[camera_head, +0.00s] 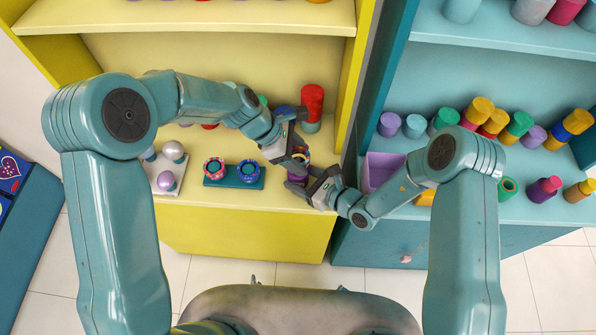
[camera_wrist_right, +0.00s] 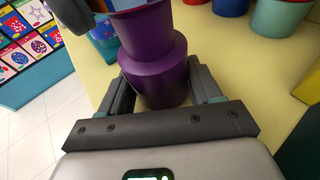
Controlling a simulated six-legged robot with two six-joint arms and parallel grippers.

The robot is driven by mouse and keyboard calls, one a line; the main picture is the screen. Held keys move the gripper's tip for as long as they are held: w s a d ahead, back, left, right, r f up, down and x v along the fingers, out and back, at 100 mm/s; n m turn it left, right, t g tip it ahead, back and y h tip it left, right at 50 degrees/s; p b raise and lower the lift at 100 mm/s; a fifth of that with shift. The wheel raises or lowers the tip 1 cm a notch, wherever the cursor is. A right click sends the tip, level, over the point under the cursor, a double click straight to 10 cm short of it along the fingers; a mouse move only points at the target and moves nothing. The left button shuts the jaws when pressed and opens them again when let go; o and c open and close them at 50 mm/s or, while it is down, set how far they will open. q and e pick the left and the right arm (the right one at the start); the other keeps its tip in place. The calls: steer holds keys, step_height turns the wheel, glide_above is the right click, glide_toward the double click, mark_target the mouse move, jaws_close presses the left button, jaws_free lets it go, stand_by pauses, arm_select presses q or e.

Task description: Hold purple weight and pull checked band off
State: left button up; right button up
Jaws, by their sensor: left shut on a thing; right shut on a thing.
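The purple weight (camera_head: 296,179) stands at the front right of the yellow shelf, partly hidden by my grippers. In the right wrist view the purple weight (camera_wrist_right: 158,75) is a stepped cylinder, upright between the fingers of my right gripper (camera_wrist_right: 162,92). My right gripper (camera_head: 312,187) is shut on its lower part from the right. My left gripper (camera_head: 299,158) is shut at the top of the weight, on the checked band (camera_head: 303,153), which is mostly hidden. The band's multicoloured edge (camera_wrist_right: 122,4) shows at the top of the right wrist view, above the weight.
A teal tray (camera_head: 233,183) with two ringed weights sits left of my grippers. A white board (camera_head: 165,188) with balls is farther left. A red cylinder (camera_head: 312,98) stands behind. A lilac bin (camera_head: 381,168) is on the blue shelf, right. The yellow front edge is clear.

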mark_target(306, 182)
arm_select(q)
steer(key=shift+r, duration=3.8)
arm_select(e)
steer(key=o, duration=1.4)
steer(key=v, duration=0.7)
steer(key=shift+s+d+r, duration=0.1)
steer(key=shift+s+d, duration=0.05)
steer(key=shift+s, duration=0.05)
arm_select(q)
steer(key=shift+s, duration=0.15)
arm_select(e)
steer(key=shift+s, duration=0.15)
